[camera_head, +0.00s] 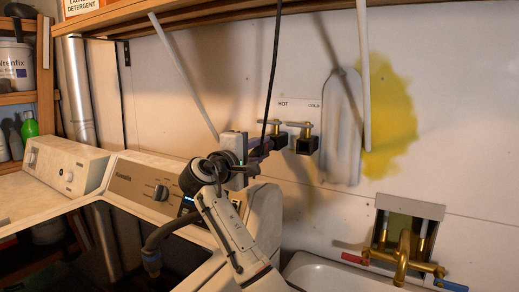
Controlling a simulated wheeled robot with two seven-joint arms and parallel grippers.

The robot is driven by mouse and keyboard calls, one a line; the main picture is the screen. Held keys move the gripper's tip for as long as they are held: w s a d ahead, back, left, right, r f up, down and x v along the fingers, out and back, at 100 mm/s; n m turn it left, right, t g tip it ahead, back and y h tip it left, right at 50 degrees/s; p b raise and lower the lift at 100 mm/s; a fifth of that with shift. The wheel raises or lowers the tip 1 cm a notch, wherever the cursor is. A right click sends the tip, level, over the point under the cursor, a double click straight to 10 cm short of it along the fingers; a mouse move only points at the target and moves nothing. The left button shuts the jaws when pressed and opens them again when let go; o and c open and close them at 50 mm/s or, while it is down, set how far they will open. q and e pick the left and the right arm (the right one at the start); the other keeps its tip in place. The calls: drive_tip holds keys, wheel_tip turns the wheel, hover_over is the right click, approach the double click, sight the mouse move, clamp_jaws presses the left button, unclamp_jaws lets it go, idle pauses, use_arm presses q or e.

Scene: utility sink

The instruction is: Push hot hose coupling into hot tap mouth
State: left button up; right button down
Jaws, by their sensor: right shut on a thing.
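The hot tap (277,140) is under the HOT label on the back wall, with a brass handle and dark mouth block. The cold tap (305,144) is just to its right. My right gripper (257,151) reaches up from below, its fingers beside the left side of the hot tap. It is shut on a small dark piece, apparently the hot hose coupling, mostly hidden by the fingers. I cannot tell whether the coupling touches the tap mouth. My left gripper is not in view.
Two white machines with a control panel (150,189) stand at left. A black cord (273,65) hangs beside the hot tap. A grey pad-shaped panel (341,125) is right of the taps. A brass faucet (403,258) stands over the white sink (325,272).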

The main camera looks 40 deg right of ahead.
drive_tip(key=shift+p+x, duration=0.3)
drive_tip(key=shift+x, duration=0.75)
drive_tip(key=c, duration=1.4)
unclamp_jaws()
drive_tip(key=shift+d, duration=0.1)
drive_tip(key=b+v, duration=0.1)
drive_tip(key=v, duration=0.9)
drive_tip(key=shift+a+r+b, duration=0.1)
drive_tip(key=shift+a+b, duration=0.1)
drive_tip(key=shift+b, duration=0.15)
